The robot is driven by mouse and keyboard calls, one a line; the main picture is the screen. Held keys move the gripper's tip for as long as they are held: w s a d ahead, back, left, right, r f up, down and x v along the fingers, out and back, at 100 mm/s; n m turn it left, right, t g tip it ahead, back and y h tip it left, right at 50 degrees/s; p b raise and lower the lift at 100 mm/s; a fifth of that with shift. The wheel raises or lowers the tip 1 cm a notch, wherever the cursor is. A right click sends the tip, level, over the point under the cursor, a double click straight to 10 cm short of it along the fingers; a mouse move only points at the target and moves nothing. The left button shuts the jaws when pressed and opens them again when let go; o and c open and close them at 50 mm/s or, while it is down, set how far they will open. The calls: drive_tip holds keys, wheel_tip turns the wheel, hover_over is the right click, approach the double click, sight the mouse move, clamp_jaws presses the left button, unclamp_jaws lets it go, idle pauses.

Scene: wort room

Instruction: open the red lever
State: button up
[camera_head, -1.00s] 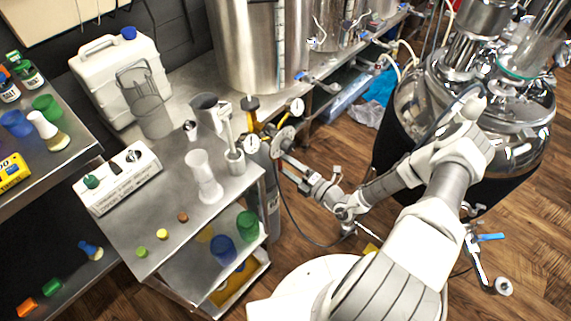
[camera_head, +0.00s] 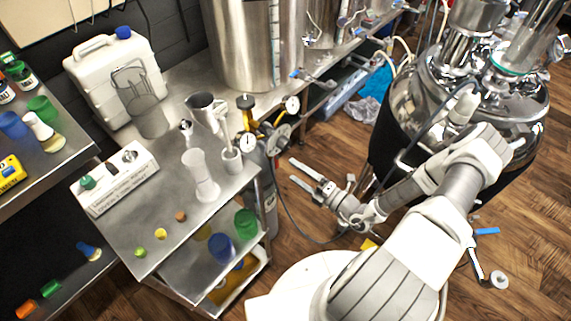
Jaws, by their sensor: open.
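I cannot make out a red lever in this view. My gripper (camera_head: 293,171) is open, its two fingers apart and empty, pointing left over the floor. It is just right of the gas bottle with gauges (camera_head: 268,190). The arm reaches up from the bottom right and bends back past the large steel vessel (camera_head: 405,118). A lever with a blue handle (camera_head: 487,231) lies low at the right, beside my arm. My arm hides part of the vessel and the floor.
A steel trolley (camera_head: 140,222) with beakers and a white stirrer box (camera_head: 117,180) stands left of my gripper. Steel tanks (camera_head: 240,45) with blue-handled taps stand on the bench behind.

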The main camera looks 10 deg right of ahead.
drive_tip(key=v, duration=1.1)
drive_tip(key=shift+s, duration=0.1)
